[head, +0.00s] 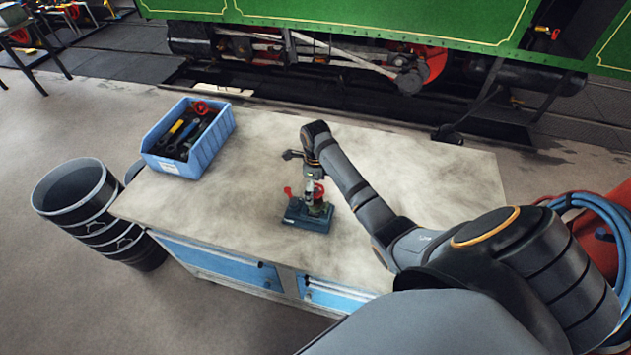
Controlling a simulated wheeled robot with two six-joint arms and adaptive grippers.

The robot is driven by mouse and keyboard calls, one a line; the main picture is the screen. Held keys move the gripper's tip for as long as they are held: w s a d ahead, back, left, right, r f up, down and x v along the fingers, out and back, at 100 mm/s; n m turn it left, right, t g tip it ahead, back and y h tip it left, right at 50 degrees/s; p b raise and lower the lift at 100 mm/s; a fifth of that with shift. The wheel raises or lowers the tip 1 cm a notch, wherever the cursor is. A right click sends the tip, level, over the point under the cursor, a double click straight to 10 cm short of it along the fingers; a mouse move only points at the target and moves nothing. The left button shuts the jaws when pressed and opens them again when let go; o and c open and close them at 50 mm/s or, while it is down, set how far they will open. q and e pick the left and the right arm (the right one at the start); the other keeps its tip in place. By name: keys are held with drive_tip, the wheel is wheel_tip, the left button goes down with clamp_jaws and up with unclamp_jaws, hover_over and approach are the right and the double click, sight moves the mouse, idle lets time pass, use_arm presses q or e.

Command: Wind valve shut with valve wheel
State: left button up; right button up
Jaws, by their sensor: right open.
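The valve (308,214) stands on a dark base on the workbench, near its front edge. A small red wheel (319,190) shows on it, and a red handle-like piece (288,193) sticks up at its left. My right gripper (309,180) points down just above the valve, close to the red wheel. It is open. Whether its fingers touch the wheel cannot be told at this size, and the gripper partly covers the valve's top. My left gripper is not in view.
A blue bin (205,152) with tools and a red ring-shaped piece (201,107) stands at the workbench's (420,160) back left. The rest of the top is mostly clear. Black buckets (75,205) stand left; a blue hose (600,215) hangs at right.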

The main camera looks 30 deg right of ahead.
drive_tip(key=shift+r, duration=2.4)
